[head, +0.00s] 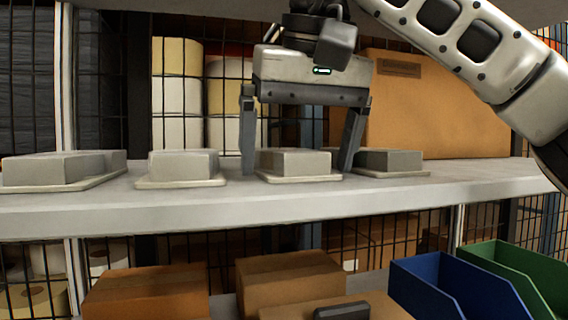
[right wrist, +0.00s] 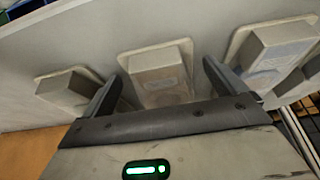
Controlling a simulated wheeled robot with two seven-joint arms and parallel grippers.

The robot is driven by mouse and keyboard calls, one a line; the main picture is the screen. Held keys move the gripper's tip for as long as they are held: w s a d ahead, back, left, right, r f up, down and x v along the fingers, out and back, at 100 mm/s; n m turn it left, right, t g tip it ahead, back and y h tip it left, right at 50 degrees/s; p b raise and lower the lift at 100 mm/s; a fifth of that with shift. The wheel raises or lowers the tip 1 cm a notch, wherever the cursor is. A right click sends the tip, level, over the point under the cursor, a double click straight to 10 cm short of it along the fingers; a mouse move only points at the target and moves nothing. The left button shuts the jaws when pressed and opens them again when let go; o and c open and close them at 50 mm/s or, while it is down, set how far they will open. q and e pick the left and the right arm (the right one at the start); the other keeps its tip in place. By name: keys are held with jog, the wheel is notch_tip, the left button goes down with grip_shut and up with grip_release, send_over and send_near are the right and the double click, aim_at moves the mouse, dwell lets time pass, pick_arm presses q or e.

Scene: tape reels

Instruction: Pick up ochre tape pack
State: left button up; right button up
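Several flat-backed grey packs stand in a row on the grey shelf (head: 450,188); none looks clearly ochre in this light. My right gripper (head: 297,170) is open and points down over one pack (head: 295,163), right of the middle of the row. One finger is beside each side of that pack, and no grip shows. In the right wrist view the same pack (right wrist: 158,72) lies between the open fingers. Other packs stand to the left (head: 184,167), at the far left (head: 55,170) and to the right (head: 395,161). My left gripper is not in view.
Below are cardboard boxes (head: 150,290), a blue bin (head: 440,285) and a green bin (head: 515,270). The shelf's right end is clear.

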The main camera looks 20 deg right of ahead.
jog(key=c, duration=0.9)
jog(key=shift+r, duration=0.15)
